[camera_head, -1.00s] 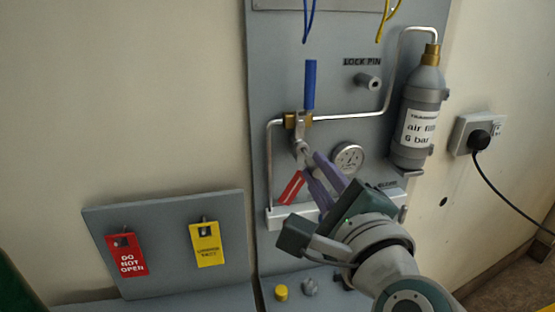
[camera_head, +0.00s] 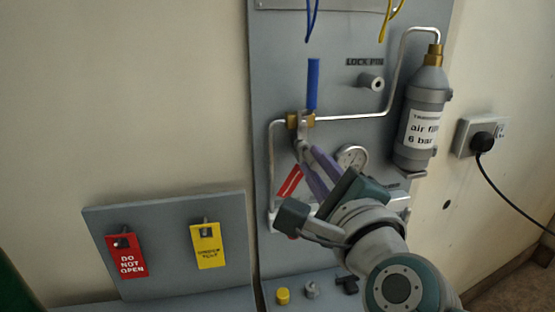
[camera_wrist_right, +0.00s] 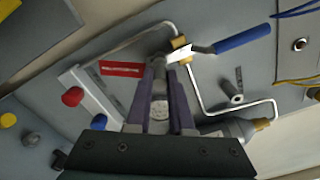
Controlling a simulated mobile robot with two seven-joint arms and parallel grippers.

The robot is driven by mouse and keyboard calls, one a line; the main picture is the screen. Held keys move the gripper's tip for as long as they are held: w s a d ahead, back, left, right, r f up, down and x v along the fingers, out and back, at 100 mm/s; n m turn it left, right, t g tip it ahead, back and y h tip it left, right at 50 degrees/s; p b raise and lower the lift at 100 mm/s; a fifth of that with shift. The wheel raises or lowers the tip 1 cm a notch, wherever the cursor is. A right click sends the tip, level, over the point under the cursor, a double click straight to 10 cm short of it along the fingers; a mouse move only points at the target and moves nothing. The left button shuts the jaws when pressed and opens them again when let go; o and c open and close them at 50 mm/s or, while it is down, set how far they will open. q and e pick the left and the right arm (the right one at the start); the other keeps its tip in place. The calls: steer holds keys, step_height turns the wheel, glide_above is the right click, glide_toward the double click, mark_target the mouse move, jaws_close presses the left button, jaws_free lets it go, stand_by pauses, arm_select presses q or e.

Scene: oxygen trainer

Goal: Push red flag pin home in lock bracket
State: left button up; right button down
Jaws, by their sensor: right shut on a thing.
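The red flag (camera_head: 289,181) of the pin hangs beside my purple fingers, below the valve; it also shows in the right wrist view (camera_wrist_right: 121,68). My right gripper (camera_head: 303,150) is shut on the pin, close up against the grey lock bracket (camera_head: 302,128) under the brass valve. In the right wrist view the fingers (camera_wrist_right: 160,68) enclose a grey part of the pin (camera_wrist_right: 160,88), and the bracket (camera_wrist_right: 180,54) is just past the tips. The fingers hide most of the pin, so its depth in the bracket cannot be told. My left gripper is out of view.
A blue valve handle (camera_head: 313,84) stands upright above the bracket. A gauge (camera_head: 352,157) is right of my fingers, and a grey bottle (camera_head: 422,118) hangs farther right. A red tag (camera_head: 126,256) and a yellow tag (camera_head: 207,246) hang on the lower left board.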

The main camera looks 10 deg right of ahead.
steer(key=shift+w+b, duration=0.3)
steer(key=shift+w, duration=0.3)
steer(key=c, duration=0.7)
jaws_free()
